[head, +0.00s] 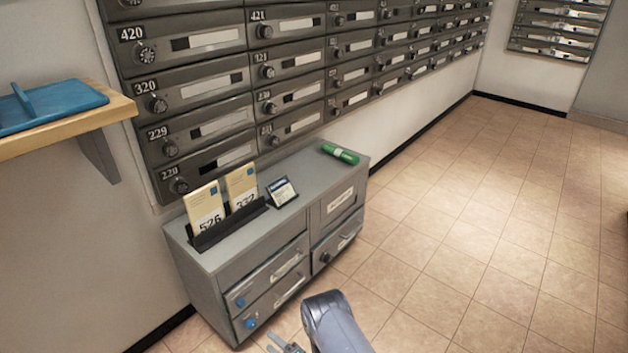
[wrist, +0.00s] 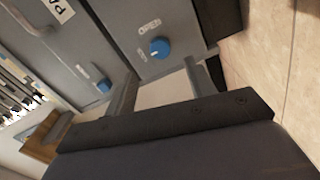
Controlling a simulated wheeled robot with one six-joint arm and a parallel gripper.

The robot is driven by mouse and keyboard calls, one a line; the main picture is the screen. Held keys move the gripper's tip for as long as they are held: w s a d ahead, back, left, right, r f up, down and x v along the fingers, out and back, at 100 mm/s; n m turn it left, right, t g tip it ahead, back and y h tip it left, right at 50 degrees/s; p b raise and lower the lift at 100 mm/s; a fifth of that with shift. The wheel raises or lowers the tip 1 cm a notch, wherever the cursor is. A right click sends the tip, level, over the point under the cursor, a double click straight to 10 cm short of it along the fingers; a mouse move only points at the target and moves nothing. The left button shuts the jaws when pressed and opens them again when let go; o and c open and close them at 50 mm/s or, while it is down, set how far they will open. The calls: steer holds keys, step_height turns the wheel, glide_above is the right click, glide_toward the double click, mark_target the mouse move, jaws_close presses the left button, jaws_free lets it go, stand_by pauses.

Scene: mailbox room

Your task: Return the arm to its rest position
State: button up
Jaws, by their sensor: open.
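My gripper (head: 286,344) shows at the bottom edge of the head view, low in front of the grey cabinet (head: 262,236), with my grey arm link beside it. In the wrist view its two fingers (wrist: 158,85) are spread apart with nothing between them. Beyond the fingertips is the cabinet's drawer front with a blue knob (wrist: 159,47) marked OPEN. A second blue knob (wrist: 104,86) is to the left. I cannot tell the exact gap between the fingers and the cabinet, but no contact shows. Most of my arm is out of view.
On the cabinet stand two numbered cards (head: 207,211) in a black holder, a small sign (head: 281,191) and a green roll (head: 340,153). Mailboxes (head: 205,82) line the wall above. A wooden shelf (head: 62,130) with a blue tray (head: 50,106) juts out left. Tiled floor (head: 480,210) is clear at right.

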mark_target(253, 327)
steer(key=b+x, duration=0.4)
steer(key=x, duration=0.5)
steer(key=shift+f, duration=0.1)
steer(key=shift+s+d+m, duration=0.15)
steer(key=shift+d+m, duration=0.1)
steer(key=shift+m, duration=0.55)
steer(key=m, duration=1.6)
steer(key=shift+s+d+m+p, duration=0.25)
steer(key=shift+m+p, duration=0.05)
steer(key=shift+p, duration=0.05)
steer(key=shift+v, duration=0.8)
